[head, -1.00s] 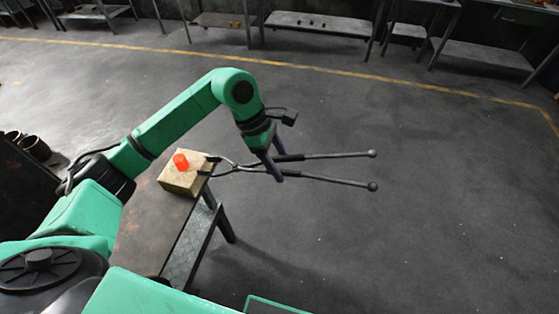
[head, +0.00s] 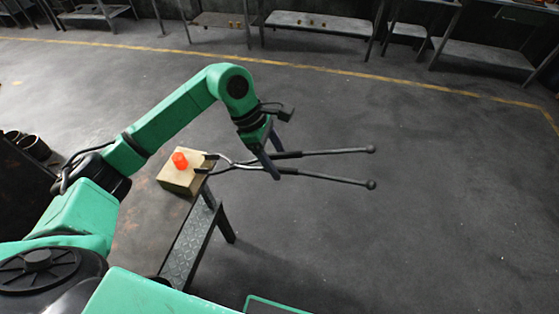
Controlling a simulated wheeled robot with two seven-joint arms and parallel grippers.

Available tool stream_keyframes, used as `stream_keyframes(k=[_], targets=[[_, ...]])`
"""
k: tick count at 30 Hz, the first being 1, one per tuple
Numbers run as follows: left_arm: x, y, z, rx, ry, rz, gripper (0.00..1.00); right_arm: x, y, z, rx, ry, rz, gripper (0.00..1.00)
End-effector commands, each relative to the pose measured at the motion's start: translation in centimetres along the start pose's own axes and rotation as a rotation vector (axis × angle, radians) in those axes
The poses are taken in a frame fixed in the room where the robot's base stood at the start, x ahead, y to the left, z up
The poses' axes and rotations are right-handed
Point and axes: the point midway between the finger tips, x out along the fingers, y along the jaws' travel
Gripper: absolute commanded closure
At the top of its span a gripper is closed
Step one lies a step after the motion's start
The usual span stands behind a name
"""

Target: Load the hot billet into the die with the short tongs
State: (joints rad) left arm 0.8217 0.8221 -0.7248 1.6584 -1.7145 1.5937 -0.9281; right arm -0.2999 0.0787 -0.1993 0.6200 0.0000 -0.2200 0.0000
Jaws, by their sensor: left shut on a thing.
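The hot billet (head: 180,160) is a small glowing orange-red cylinder standing on a pale tan block (head: 181,181) at the table's far corner. The short tongs (head: 325,181) are dark metal with two long ball-ended handles pointing right. Their jaws (head: 207,162) are at the block's right edge, just right of the billet and apart from it. My left gripper (head: 271,165) is shut on the tongs near their pivot and holds them out past the table edge. The die is not recognizable in view. My right gripper is not in view.
The table (head: 150,225) is dark brown, with a treadplate strip (head: 188,245) along its right side. Round dark pots (head: 35,147) stand at the far left. Shelves and benches (head: 318,24) line the back wall. The floor to the right is clear.

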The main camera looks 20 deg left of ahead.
Motion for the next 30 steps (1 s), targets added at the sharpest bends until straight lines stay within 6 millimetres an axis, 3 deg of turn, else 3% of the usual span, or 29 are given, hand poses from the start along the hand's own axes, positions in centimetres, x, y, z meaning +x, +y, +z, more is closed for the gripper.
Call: stream_keyframes(k=[3,9,19,20,24,25,30], targets=[[-0.4,0.1,-2.7,-0.006,0.004,0.004,0.49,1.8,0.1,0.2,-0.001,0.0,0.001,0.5],[-2.2,0.1,-6.3,-0.004,0.002,0.003,0.49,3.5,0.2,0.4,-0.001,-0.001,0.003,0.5],[-3.1,0.0,-7.1,0.0,-0.001,0.001,0.49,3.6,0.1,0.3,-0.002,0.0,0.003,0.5],[-3.1,0.0,-7.1,0.0,-0.001,0.001,0.38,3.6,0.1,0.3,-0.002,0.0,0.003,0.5],[-3.1,0.0,-7.1,0.0,0.0,0.001,0.91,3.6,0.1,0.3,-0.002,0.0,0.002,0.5],[-3.1,0.0,-7.1,0.0,0.0,0.001,1.0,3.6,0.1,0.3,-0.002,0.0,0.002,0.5],[-3.1,0.0,-7.1,-0.001,0.0,0.001,1.0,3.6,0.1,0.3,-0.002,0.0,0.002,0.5]])
